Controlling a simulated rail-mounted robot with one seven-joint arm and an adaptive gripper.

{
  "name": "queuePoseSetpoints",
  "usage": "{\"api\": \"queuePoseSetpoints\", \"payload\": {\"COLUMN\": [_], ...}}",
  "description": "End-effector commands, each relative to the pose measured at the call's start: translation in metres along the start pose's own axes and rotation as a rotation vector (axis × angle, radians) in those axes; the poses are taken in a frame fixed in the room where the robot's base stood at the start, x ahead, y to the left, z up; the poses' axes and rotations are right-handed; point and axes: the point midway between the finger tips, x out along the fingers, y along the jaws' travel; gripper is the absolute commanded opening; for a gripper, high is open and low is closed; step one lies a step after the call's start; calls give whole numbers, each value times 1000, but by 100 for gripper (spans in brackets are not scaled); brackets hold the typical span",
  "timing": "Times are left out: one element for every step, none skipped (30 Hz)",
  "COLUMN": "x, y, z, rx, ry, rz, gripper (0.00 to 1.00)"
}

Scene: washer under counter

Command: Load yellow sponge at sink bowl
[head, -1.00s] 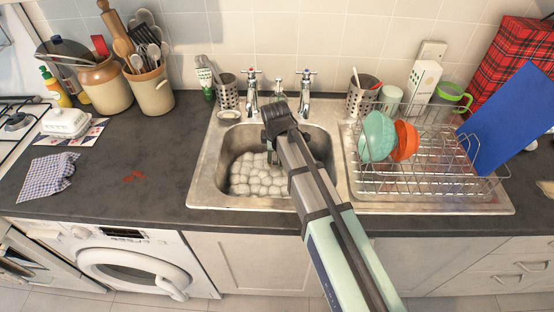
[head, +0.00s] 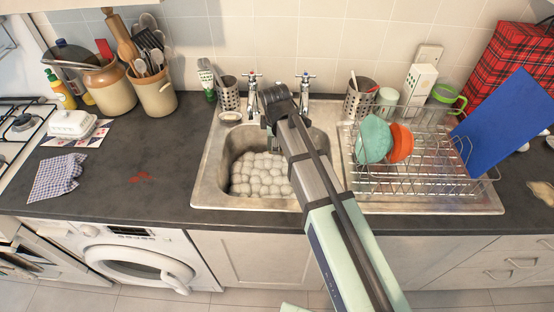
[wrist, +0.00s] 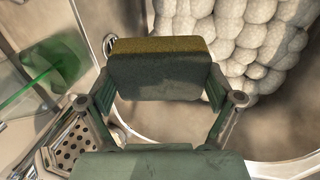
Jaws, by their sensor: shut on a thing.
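The yellow sponge (wrist: 158,68) has a yellow layer and a dark green layer. In the wrist view it sits between the two fingers of my gripper (wrist: 160,85), which is shut on it. The sponge is held above the sink bowl (head: 215,180). In the head view my arm hides the sponge, and only the back of my gripper (head: 278,103) shows over the rear of the bowl. The sink bowl holds a heap of whitish round foam (head: 262,175). The foam also shows in the wrist view (wrist: 245,35), beyond the sponge.
Two taps (head: 305,85) stand behind the bowl, with a perforated steel holder (head: 229,90) and a green bottle (head: 207,78) to their left. A wire dish rack (head: 430,170) with bowls stands at the right. The counter at left (head: 150,150) is mostly clear.

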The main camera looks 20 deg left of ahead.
Motion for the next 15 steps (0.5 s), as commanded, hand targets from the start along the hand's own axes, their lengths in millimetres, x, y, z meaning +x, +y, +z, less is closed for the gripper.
{"api": "queuePoseSetpoints", "payload": {"x": [-6,-8,-11,-13,-15,-18,-20,-22,-25,-27,-29,-32,-34,-36,-38], "y": [2,2,3,4,4,5,6,6,7,7,8,9,9,10,11], "z": [0,0,0,0,0,0,0,0,0,0,0,0,0,0,0], "rx": [0,0,0,0,0,0,0,0,0,0,0,0,0,0,0], "ry": [0,0,0,0,0,0,0,0,0,0,0,0,0,0,0], "rz": [0,0,0,0,0,0,0,0,0,0,0,0,0,0,0], "gripper": [62,62,62,62,62,62,62,62,62,62,62,62,62,62,62]}}
